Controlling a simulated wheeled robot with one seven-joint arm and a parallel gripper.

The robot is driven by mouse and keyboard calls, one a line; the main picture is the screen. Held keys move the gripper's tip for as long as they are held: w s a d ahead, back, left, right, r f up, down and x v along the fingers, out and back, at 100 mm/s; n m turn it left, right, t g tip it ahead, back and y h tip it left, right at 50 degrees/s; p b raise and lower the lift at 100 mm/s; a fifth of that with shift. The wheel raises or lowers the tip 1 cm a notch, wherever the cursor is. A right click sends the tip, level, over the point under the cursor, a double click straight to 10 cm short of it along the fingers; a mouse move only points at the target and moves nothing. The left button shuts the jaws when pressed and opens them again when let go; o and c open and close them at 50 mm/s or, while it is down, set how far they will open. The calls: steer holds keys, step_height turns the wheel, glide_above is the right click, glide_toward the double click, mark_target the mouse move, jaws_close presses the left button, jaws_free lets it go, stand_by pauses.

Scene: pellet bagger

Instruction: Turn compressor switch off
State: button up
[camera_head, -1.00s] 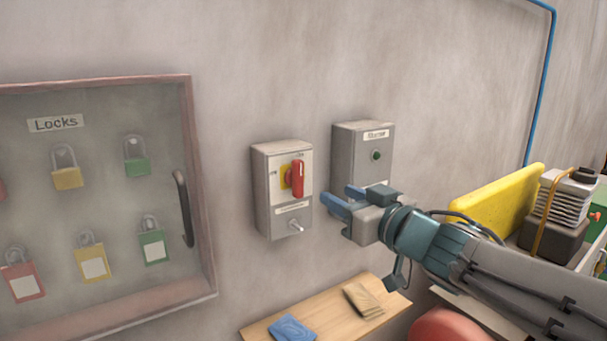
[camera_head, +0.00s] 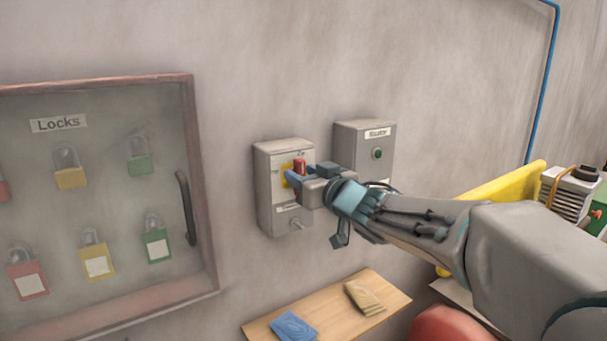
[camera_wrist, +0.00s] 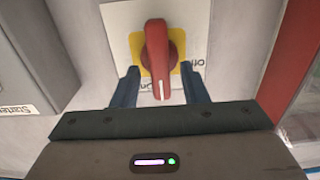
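The compressor switch is a grey box (camera_head: 267,205) on the wall with a red rotary handle (camera_head: 300,167) on a yellow plate. In the wrist view the red handle (camera_wrist: 158,55) stands between the two blue fingers of my gripper (camera_wrist: 160,88). The fingers are apart, with a gap on each side of the handle. The white mark on the handle points toward the gripper, near a label partly hidden by a finger; an "Off" label (camera_wrist: 197,60) shows to the right. In the head view my gripper (camera_head: 297,176) is at the front of the box and covers part of the handle.
A second grey box (camera_head: 361,150) with a green button and a label hangs to the right. A glazed lock cabinet (camera_head: 205,235) with a dark handle is to the left. The wall above is clear.

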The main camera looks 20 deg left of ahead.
steer(key=c, duration=0.6)
steer(key=shift+c, duration=0.2)
steer(key=shift+n, duration=0.3)
steer(key=n+b, duration=0.3)
steer(key=n, duration=0.2)
steer(key=f+n+b, duration=0.1)
steer(key=n+b, duration=0.2)
steer(key=n, duration=0.3)
steer(key=s+n+b, duration=0.1)
steer(key=n+b, duration=0.2)
steer(key=n, duration=0.3)
steer(key=shift+a+f, duration=0.15)
steer(key=shift+a, duration=0.2)
